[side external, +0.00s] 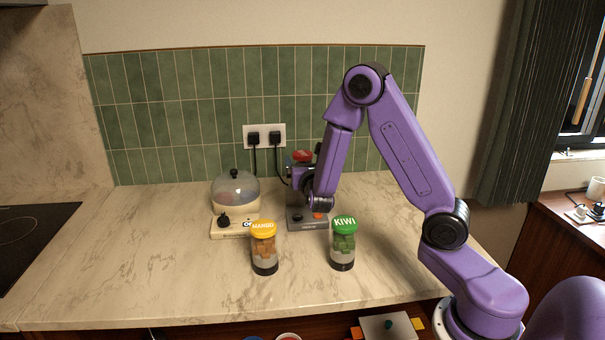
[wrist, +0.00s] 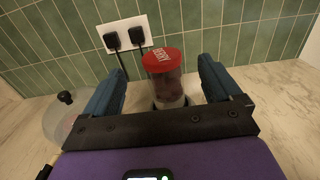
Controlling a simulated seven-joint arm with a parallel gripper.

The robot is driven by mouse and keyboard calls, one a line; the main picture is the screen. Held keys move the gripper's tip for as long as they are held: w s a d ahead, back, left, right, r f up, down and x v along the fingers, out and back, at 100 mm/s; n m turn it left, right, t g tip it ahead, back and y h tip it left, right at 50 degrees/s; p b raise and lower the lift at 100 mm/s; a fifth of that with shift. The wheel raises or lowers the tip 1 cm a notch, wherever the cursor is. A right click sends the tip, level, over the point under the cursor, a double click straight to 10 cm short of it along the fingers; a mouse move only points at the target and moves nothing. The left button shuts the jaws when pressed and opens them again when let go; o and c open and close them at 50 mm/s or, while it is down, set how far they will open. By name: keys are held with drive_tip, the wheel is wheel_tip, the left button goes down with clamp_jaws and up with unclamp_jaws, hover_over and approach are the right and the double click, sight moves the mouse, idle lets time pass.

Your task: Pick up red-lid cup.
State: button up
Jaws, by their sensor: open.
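The red-lid cup (wrist: 166,80) is a clear cup with dark red contents and lettering on its red lid. In the wrist view it stands upright between the two open fingers of my gripper (wrist: 161,88), with a gap on each side. In the side view only its red lid (side external: 302,156) and a little of its side show; my arm hides most of it. It appears to stand on a grey appliance base (side external: 295,222) near the tiled wall. My gripper is mostly hidden behind my arm in the side view.
A yellow-lid mango cup (side external: 264,250) and a green-lid kiwi cup (side external: 343,243) stand in front on the marble counter. A clear-domed appliance (side external: 236,193) is to the left. Two plugs sit in the wall socket (side external: 264,137), with cords hanging behind. The front left counter is clear.

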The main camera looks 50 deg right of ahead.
sight(302, 162)
drive_tip(key=shift+w+d+f, duration=0.6)
drive_tip(key=shift+w+d, duration=0.3)
drive_tip(key=shift+w+d+f, duration=0.55)
drive_tip(key=shift+w+d, duration=0.3)
drive_tip(key=shift+w, duration=0.05)
drive_tip(key=shift+w+d+f, duration=0.6)
drive_tip(key=shift+w+d, duration=0.3)
drive_tip(key=c, duration=1.3)
drive_tip(key=shift+c, duration=0.7)
drive_tip(key=shift+r, duration=0.15)
